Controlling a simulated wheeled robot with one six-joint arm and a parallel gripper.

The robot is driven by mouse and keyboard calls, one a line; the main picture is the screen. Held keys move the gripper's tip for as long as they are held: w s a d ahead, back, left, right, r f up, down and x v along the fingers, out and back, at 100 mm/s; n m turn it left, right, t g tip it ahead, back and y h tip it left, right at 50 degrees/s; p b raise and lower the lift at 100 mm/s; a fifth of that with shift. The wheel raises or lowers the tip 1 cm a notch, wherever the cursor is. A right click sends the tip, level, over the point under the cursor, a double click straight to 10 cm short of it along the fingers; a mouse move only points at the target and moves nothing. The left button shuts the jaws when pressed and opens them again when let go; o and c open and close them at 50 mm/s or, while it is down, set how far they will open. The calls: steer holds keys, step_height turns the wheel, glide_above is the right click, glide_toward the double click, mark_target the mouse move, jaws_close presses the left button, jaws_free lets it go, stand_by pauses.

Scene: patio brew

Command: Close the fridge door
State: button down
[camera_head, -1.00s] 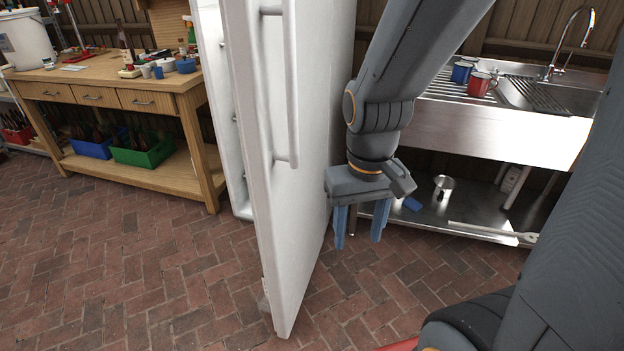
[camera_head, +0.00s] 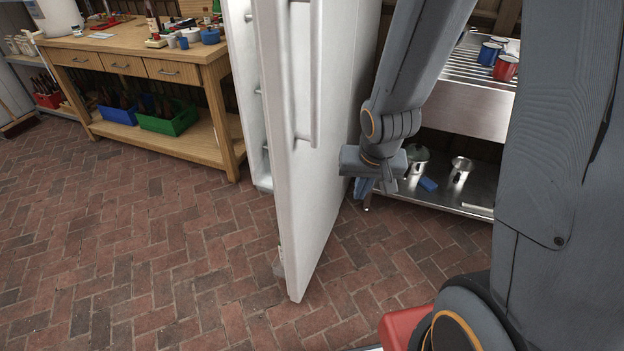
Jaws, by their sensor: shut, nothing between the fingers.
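The white fridge door (camera_head: 335,180) stands open and upright in the middle of the view. Its near edge faces me, and its long vertical handle (camera_head: 307,80) is on the broad face to the right. A white inner part (camera_head: 254,100) with small knobs shows behind it on the left. The fridge interior is hidden. My gripper (camera_head: 364,188) is on the handle side of the door, low and close to its far part, pointing down.
A wooden workbench (camera_head: 205,60) with drawers stands left, with a green crate (camera_head: 170,122) and a blue crate (camera_head: 118,114) below. A steel sink unit (camera_head: 465,108) is at the right, with a lower shelf (camera_head: 450,200). The brick floor (camera_head: 150,250) is clear in front.

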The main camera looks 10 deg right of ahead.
steer(key=w+a+f+m+t+y+p, duration=0.2)
steer(key=w+a+f+t+p, duration=0.1)
steer(key=w+p, duration=0.15)
steer(key=p, duration=0.3)
glide_toward(304, 192)
step_height(304, 192, down, 4)
steer(key=w, duration=0.1)
steer(key=shift+w+a+m+t+y+p, duration=0.1)
steer(key=shift+w+m+t+y+p, duration=0.25)
steer(key=shift+w, duration=0.3)
